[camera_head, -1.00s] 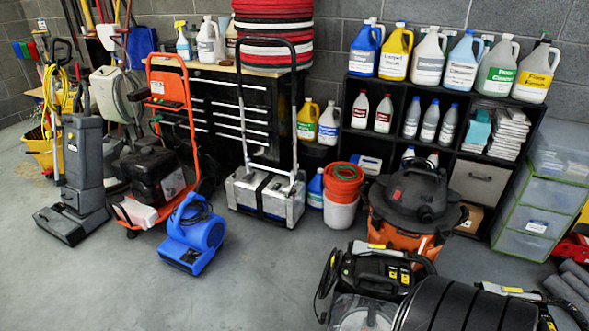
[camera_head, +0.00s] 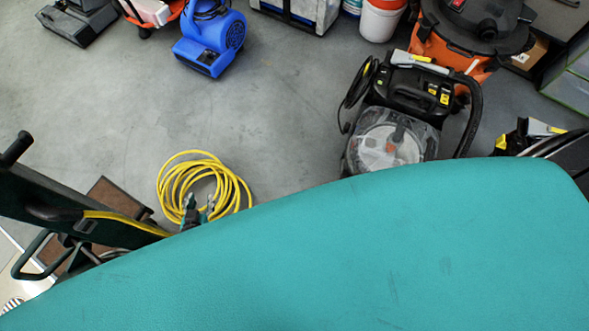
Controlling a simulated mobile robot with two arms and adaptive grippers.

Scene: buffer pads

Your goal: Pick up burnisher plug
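I cannot make out the burnisher plug. A coil of yellow cord (camera_head: 168,190) lies on the grey floor at left of centre. My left gripper (camera_head: 199,202) is small in the picture at the lower edge of the coil, with its two fingertips apart and nothing visible between them. It overlaps the cord in the picture; I cannot tell whether it touches it. A broad teal surface fills the lower part of the picture and hides what lies below it. My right gripper is not in view.
A dark machine with a handle (camera_head: 60,198) stands at the left. A blue blower (camera_head: 211,42) is at the top. A black extractor with a clear tank (camera_head: 395,135) and an orange vacuum (camera_head: 440,45) stand at the right. The floor (camera_head: 280,110) between is clear.

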